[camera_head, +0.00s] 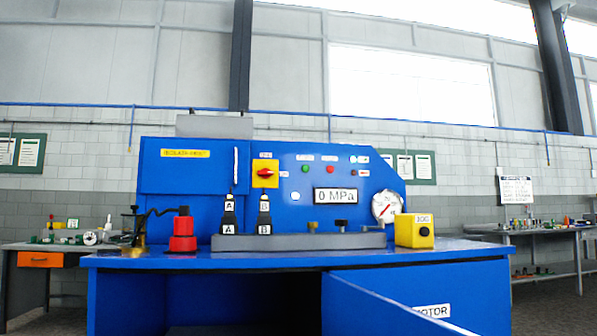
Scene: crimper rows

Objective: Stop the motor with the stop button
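A blue machine (185,216) with a control panel stands in front of me in the head view. On its panel are a small green button (306,169) and a small red button (330,169), each with a label above too small to read. More small lights or buttons sit at the panel's right, also with unreadable labels. A display (336,195) reads "0 MPa". A door (385,306) labelled "MOTOR" is at the lower right front and seems swung open. My gripper is not in view.
A yellow box with a red rotary switch (265,174), a pressure gauge (387,206) and a yellow "JOG" box (415,231) are on the machine. A red block (183,236) and two black levers marked A and B stand on its top. Cluttered workbenches stand at both sides.

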